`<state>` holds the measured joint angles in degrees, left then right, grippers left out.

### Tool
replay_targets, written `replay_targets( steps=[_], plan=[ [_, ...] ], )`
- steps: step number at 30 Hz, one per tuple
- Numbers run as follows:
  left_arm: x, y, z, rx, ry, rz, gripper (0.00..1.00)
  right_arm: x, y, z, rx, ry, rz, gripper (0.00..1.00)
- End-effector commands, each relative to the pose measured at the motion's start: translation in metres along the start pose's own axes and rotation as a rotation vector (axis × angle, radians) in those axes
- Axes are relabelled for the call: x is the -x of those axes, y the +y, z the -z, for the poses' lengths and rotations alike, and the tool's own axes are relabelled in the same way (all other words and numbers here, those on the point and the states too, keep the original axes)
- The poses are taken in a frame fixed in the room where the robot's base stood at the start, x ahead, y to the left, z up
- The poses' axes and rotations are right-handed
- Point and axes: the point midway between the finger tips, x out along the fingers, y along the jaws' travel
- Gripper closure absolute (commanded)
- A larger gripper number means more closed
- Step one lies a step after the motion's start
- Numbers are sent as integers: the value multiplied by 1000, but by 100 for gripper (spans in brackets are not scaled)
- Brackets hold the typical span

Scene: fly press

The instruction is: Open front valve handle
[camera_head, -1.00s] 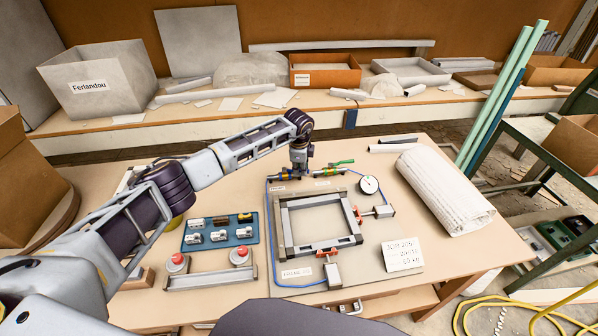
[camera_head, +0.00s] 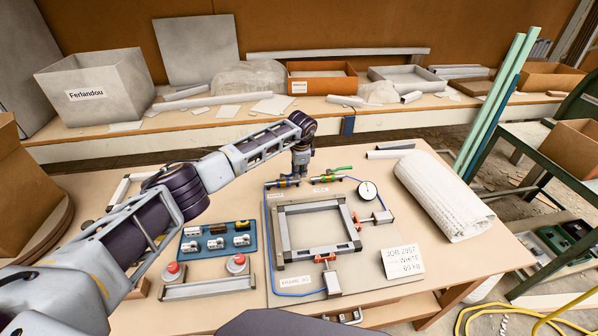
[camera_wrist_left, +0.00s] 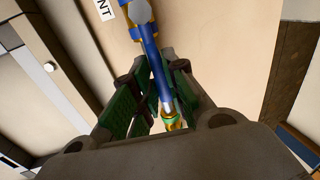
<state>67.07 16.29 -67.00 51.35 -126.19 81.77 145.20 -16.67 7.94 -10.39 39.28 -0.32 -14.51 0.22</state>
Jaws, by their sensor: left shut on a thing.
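The front valve's blue handle (camera_wrist_left: 150,50) runs from a round hub into my left gripper in the left wrist view. My left gripper (camera_wrist_left: 160,100) has green-padded fingers on either side of the handle and is shut on it. In the head view my left gripper (camera_head: 301,172) points down at the back edge of the fixture board, over the left valve (camera_head: 285,182). The gripper mostly hides the handle there. A second valve with a green handle (camera_head: 340,169) stands just to the right, apart from the gripper. My right gripper is not in view.
A metal frame (camera_head: 283,235) with red-handled clamps sits on the board in front. A pressure gauge (camera_head: 367,190) is to the right. A blue tray (camera_head: 218,239) and a two-button bar (camera_head: 205,291) lie left. A rolled white cloth (camera_head: 443,195) lies right.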

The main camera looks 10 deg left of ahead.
Motion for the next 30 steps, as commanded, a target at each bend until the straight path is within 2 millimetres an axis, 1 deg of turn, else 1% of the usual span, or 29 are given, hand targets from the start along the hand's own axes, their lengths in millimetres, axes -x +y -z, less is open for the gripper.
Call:
replay_targets(
  steps=[2, 3, 6, 8, 16, 20, 26, 30],
  plan=[
    [1, -2, 0, 3, 0, 3, 100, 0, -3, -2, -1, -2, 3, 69],
    [1, -2, 0, 4, 0, 3, 83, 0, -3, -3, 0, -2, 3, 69],
    [1, -2, 0, 3, 1, 3, 70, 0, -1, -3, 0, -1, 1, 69],
    [1, -1, 0, 2, 0, 2, 64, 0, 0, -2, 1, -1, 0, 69],
    [0, -1, 0, 1, 0, 1, 64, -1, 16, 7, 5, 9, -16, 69],
    [2, -1, 0, 0, 0, 1, 64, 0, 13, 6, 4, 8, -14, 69],
    [13, -1, 0, 0, 2, 2, 64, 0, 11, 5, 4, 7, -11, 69],
    [28, -1, 0, 1, 2, 3, 64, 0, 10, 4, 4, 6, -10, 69]
  ],
)
